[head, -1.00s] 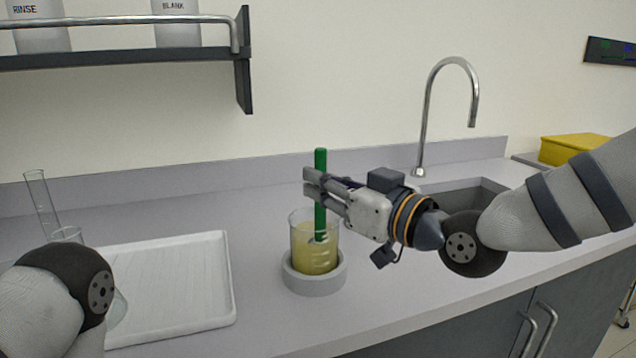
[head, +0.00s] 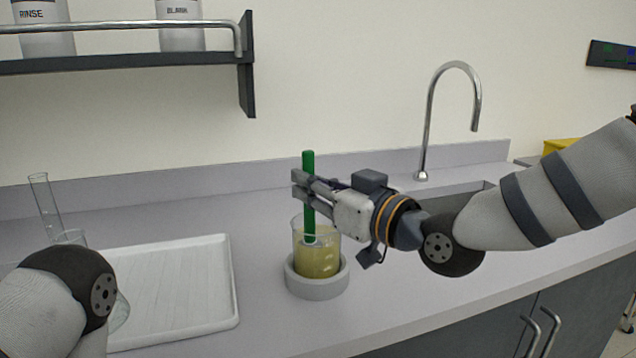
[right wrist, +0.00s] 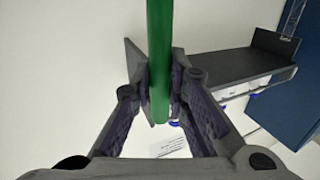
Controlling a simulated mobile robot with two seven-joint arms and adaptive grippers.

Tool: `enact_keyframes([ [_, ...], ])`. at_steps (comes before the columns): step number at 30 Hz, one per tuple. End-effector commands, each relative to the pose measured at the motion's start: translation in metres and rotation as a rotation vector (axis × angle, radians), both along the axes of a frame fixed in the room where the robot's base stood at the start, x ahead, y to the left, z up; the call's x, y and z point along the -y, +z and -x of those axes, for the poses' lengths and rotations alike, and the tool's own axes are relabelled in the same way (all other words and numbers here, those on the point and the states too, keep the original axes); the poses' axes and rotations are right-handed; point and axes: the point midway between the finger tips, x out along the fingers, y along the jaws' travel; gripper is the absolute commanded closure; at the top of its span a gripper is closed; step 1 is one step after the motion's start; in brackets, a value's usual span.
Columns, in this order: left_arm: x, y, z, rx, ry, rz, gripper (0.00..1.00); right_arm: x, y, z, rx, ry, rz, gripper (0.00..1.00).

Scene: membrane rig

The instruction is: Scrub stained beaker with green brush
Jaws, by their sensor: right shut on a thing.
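The stained beaker (head: 317,262) is clear glass with a yellowish tint and stands upright in a round grey holder (head: 318,287) on the counter. The green brush (head: 308,165) has its lower end inside the beaker and its handle rising out, leaning slightly to the left at the top. My right gripper (head: 303,188) is shut on the green handle just above the beaker rim. The handle also shows between the fingers in the right wrist view (right wrist: 159,60). The brush head is hard to make out inside the beaker. My left arm is at the lower left; its gripper is out of view.
A white tray (head: 215,290) lies left of the holder, with glassware (head: 45,205) behind my left arm. A sink (head: 470,197) with a curved tap (head: 428,120) is at the right. A shelf (head: 120,62) with RINSE and BLANK bottles hangs upper left.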

Motion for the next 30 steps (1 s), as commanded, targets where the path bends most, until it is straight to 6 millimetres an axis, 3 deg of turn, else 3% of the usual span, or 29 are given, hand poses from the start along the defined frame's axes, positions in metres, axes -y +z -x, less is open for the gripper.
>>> enact_keyframes([
  [12,0.000,0.000,0.000,-0.001,0.000,0.000,0.41,0.006,0.001,0.014,0.003,-0.001,0.000,1.00],
  [30,0.000,-0.003,0.003,-0.012,0.000,0.000,0.41,0.023,-0.003,0.001,0.001,-0.002,-0.001,1.00],
])
